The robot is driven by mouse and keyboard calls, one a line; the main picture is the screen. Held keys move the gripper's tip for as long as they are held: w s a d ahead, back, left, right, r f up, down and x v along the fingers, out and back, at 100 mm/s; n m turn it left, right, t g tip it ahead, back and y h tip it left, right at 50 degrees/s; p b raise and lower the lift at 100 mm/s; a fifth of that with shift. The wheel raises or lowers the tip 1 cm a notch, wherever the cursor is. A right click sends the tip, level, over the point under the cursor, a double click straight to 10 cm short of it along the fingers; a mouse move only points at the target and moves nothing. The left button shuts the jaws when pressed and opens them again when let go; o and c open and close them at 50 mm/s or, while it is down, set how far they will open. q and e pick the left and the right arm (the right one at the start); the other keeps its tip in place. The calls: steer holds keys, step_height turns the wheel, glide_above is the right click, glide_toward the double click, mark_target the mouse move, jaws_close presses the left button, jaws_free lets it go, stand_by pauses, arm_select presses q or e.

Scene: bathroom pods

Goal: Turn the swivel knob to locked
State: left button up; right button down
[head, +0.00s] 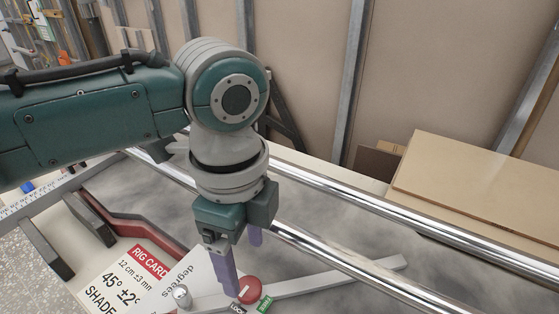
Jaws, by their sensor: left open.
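A red round knob (250,288) sits at the bottom edge of the head view, on or beside a long pale grey bar (340,279). A dark label (238,309) starting with "LOC" and a green label (265,304) lie just below it. The knob's pointing direction cannot be made out. My left gripper (246,268) points down over the knob, with its two purple fingers apart and nothing seen between them. The nearer finger partly covers the knob's left side; contact cannot be told. My right gripper is not in view.
A small silver ball-topped part (182,295) stands left of the knob. A printed rig card (135,282) lies at lower left, beside a dark red channel (130,222). Chrome rails (380,208) cross behind the gripper. Boards (480,185) lie at right.

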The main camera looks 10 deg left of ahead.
arm_select(q)
step_height(320, 180, up, 3)
steer(key=shift+r, duration=0.1)
stand_by(0.3)
steer(key=s+d+n+t+h+p, duration=0.1)
steer(key=s+d+n+h, duration=0.2)
steer(key=s+d+n, duration=0.4)
steer(key=s+a+r+n+t+y, duration=0.1)
steer(key=s+a+n, duration=0.4)
steer(key=a, duration=0.2)
steer(key=s+a+r+n+t+y, duration=0.1)
steer(key=s+a+n+t+y, duration=0.1)
steer(key=s+a+n, duration=0.45)
step_height(320, 180, up, 38)
steer(key=w+a+m+p, duration=0.1)
steer(key=w+p, duration=0.1)
steer(key=p, duration=3.7)
steer(key=shift+a+r, duration=0.15)
steer(key=shift+a, duration=0.25)
